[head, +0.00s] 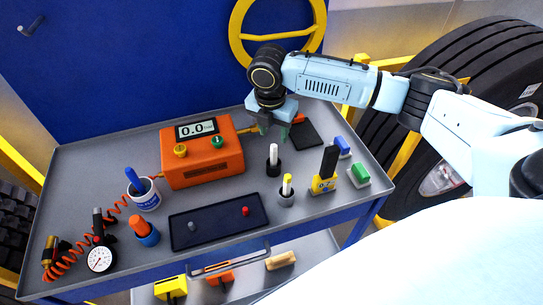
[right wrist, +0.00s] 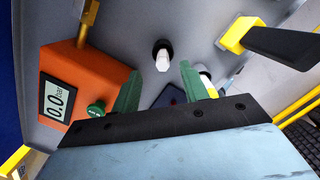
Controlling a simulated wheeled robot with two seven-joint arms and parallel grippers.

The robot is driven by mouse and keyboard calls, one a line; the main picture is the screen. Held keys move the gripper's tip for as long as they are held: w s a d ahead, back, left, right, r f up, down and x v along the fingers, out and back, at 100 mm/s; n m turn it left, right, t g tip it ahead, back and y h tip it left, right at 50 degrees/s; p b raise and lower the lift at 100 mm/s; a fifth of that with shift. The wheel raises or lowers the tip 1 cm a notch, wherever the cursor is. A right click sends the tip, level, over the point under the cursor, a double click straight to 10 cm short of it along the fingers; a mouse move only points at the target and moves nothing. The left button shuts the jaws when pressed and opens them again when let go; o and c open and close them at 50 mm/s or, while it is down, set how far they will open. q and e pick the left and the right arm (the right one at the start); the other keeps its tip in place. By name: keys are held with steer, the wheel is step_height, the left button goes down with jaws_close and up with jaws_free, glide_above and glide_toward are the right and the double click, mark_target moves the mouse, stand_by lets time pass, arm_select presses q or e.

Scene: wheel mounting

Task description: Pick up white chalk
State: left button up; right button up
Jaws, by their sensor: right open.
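The white chalk (head: 273,154) stands upright in a small dark holder on the grey cart top, right of the orange box. In the right wrist view the white chalk (right wrist: 162,61) shows beyond the fingertips, roughly in line with the gap between them. My right gripper (head: 275,130) hangs above and just behind the chalk in the head view. Its green fingers, seen also in the right wrist view (right wrist: 157,78), are apart with nothing held between them. My left gripper does not show.
A yellow-tipped stick (head: 287,183) in a holder stands just in front of the chalk. The orange gauge box (head: 203,160) is at left, a yellow-and-black tool (head: 326,172) at right. A dark tray (head: 218,221) lies in front; a black pad (head: 305,135) lies behind.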

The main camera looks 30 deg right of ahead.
mark_target(274, 145)
step_height(274, 145, down, 3)
steer(key=shift+d+r, duration=0.1)
steer(key=shift+w+f, duration=0.15)
steer(key=shift+f, duration=0.15)
steer(key=shift+s+f, duration=0.2)
steer(key=shift+f, duration=0.55)
step_height(274, 145, down, 3)
steer(key=shift+f+b, duration=0.2)
steer(key=shift+b, duration=0.15)
steer(key=shift+f, duration=0.25)
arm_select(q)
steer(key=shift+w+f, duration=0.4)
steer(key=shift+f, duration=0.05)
arm_select(e)
jaws_close()
